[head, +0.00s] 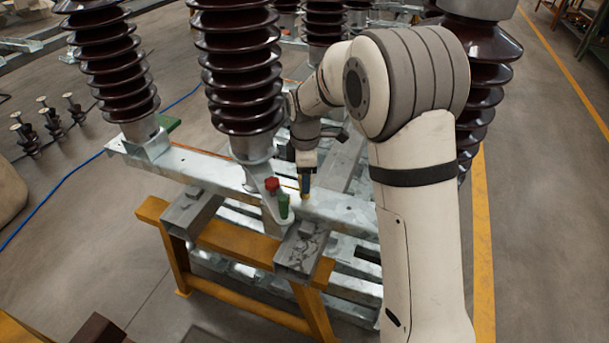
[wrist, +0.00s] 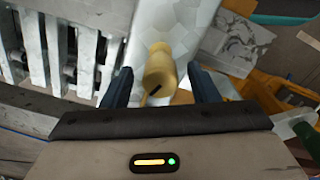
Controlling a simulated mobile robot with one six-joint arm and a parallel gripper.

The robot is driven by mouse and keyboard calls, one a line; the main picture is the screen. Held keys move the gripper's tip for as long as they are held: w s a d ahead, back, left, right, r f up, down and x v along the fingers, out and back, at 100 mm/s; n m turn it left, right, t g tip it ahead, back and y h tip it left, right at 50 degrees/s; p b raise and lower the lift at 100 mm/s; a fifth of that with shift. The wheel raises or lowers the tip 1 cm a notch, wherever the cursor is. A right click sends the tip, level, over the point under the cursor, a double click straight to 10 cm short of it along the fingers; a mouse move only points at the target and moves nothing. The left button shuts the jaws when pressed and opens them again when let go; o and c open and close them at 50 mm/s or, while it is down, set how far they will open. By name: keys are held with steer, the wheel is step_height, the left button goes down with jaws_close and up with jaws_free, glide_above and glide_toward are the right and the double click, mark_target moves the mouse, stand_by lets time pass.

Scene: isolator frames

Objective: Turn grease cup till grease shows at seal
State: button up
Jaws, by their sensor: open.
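The grease cup (wrist: 159,72) is a small brass cylinder with a dark slot or mark on its near end. In the wrist view it stands out from a galvanized steel surface (wrist: 176,28). My gripper (wrist: 161,84) is open, with one dark finger on each side of the cup and a visible gap on both sides. In the head view my gripper (head: 306,188) points down at the steel beam beside the middle insulator's base; the cup is mostly hidden there. I cannot make out the seal or any grease.
A brown ribbed insulator (head: 240,70) rises just left of my gripper. A red-capped part (head: 272,186) and a green part (head: 284,206) stand close by on the left. The beam (head: 205,168) rests on yellow trestles (head: 235,245). A blue hose (head: 50,195) lies on the floor.

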steer(key=shift+c, duration=0.2)
steer(key=c, duration=0.9)
steer(key=shift+m, duration=0.4)
steer(key=m, duration=0.4)
steer(key=shift+p, duration=0.35)
steer(key=m, duration=1)
steer(key=shift+p, duration=0.4)
steer(key=m, duration=0.4)
steer(key=shift+m, duration=0.4)
